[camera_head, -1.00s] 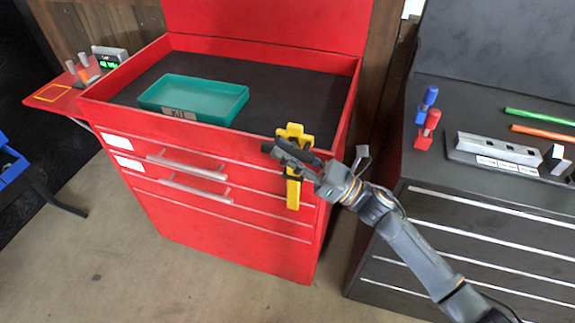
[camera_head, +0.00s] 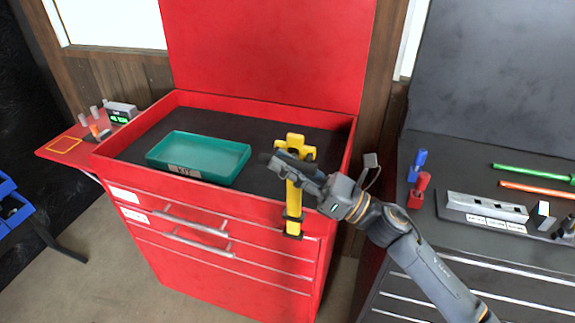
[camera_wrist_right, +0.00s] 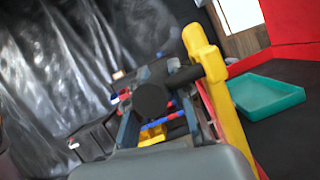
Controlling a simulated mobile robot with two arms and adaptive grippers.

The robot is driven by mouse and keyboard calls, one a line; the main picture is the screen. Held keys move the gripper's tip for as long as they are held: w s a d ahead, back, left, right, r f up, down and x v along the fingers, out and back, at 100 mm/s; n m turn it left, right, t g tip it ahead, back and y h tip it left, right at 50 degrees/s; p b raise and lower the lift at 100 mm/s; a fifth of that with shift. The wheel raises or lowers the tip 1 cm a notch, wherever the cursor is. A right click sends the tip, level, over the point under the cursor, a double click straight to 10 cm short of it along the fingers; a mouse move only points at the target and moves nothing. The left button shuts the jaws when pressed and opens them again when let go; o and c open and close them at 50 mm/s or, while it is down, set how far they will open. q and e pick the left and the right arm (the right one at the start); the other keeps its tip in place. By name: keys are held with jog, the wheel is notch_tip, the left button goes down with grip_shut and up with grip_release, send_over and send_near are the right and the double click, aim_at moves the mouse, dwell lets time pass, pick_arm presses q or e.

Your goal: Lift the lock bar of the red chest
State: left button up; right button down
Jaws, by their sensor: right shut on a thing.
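The red chest (camera_head: 205,272) stands in the middle of the head view with its lid up. The yellow lock bar (camera_head: 294,208) is upright at the chest's front right, its top well above the front rim and its lower end in front of the upper drawers. My right gripper (camera_head: 288,166) is shut on the bar near its top, reaching in from the right. The gripper's fingers hide part of the bar. In the right wrist view the bar (camera_wrist_right: 224,105) runs up beside the dark fingers. My left gripper is not in view.
A teal tray (camera_head: 240,167) lies on the chest's dark top. A red side shelf (camera_head: 62,154) with small items is at the left. A dark cabinet (camera_head: 470,254) at the right carries a blue and a red piece, a grey holder and green and orange rods.

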jog(key=shift+d+r, duration=0.1)
jog(key=shift+r, duration=0.35)
jog(key=c, duration=1.5)
grip_release()
jog(key=shift+o, duration=0.3)
jog(key=shift+f, duration=0.1)
jog(key=shift+s+d+f, duration=0.1)
jog(key=shift+d+f, duration=0.2)
jog(key=v, duration=1.1)
jog(key=shift+d+r, duration=0.1)
